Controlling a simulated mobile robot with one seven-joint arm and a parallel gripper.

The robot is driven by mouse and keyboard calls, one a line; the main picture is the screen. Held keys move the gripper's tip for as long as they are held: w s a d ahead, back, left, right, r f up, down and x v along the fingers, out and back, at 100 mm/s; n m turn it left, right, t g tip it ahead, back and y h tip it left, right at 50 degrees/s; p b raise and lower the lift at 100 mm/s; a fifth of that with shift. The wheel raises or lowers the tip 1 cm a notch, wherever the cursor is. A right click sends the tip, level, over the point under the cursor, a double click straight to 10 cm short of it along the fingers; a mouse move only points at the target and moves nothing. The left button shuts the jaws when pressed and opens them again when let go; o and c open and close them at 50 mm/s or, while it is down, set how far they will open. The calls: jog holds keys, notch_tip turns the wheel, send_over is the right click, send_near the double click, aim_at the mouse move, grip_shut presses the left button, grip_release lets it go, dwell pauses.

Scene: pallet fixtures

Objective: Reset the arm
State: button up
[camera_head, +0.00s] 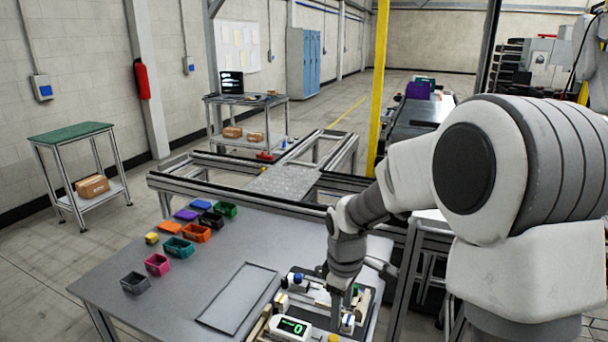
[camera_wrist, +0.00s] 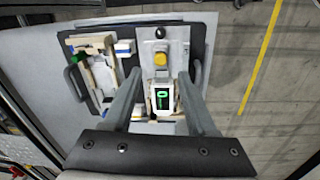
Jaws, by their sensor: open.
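My gripper (camera_head: 337,318) points down over the pallet fixture at the front right of the grey table (camera_head: 185,272). In the wrist view my gripper (camera_wrist: 160,76) has its two fingers spread, with nothing held between them. Below and between the fingers lies the fixture (camera_wrist: 146,36), with a white box with a green digit display (camera_wrist: 162,98) and a yellow knob (camera_wrist: 160,57). The display box (camera_head: 291,327) also shows in the head view, just left of my gripper. My arm hides part of the fixture there.
Several small coloured bins, among them a pink bin (camera_head: 157,264) and an orange bin (camera_head: 196,233), stand at the table's left. A flat rectangular outline (camera_head: 238,298) lies bare beside the fixture. A conveyor frame (camera_head: 285,184) runs behind the table. A yellow post (camera_head: 378,90) rises behind.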

jog(key=s+d+r+m+t, duration=0.1)
jog(key=s+d+r+m, duration=0.15)
jog(key=s+r, duration=0.35)
jog(key=s+d+r+m+t, duration=0.1)
jog(key=s+d+r+m, duration=0.1)
jog(key=s+r+m, duration=0.35)
jog(key=s+d+r+m+t, duration=0.1)
jog(key=s+r+m, duration=0.3)
jog(key=s, duration=0.5)
jog(key=shift+s+d+r+t, duration=0.2)
jog(key=shift+s+r+t, duration=0.05)
jog(key=shift+r+t, duration=0.6)
